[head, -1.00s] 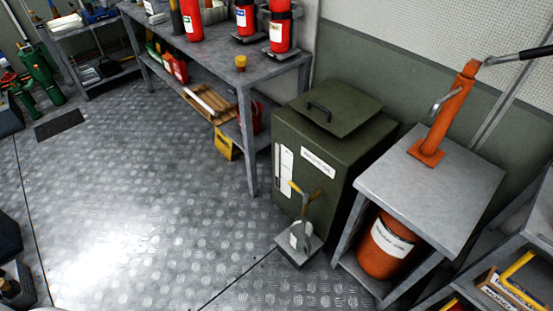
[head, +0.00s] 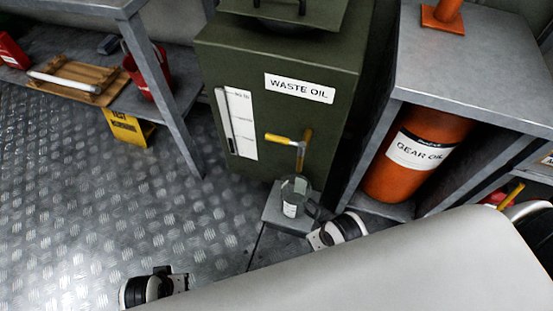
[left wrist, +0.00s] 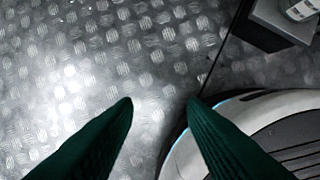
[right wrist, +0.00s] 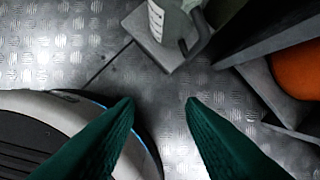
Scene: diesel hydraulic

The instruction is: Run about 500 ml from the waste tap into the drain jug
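The green waste oil tank (head: 290,60) stands ahead in the head view, with a "WASTE OIL" label and a white scale strip (head: 242,125). Its waste tap (head: 301,150), with yellow handle parts, sticks out low on the front. The drain jug (head: 295,195), clear grey with a white label, stands upright under the tap on a small grey stand (head: 270,212). The jug also shows in the right wrist view (right wrist: 172,25), its handle on the right. My left gripper (left wrist: 160,103) is open and empty above the floor. My right gripper (right wrist: 160,103) is open and empty, short of the jug.
A bench (head: 400,50) with an orange gear oil drum (head: 415,160) below stands right of the tank. A shelf leg (head: 170,95) and a yellow box (head: 128,130) are to the left. Metal floor (head: 80,200) is clear at left. My own white body fills the bottom right.

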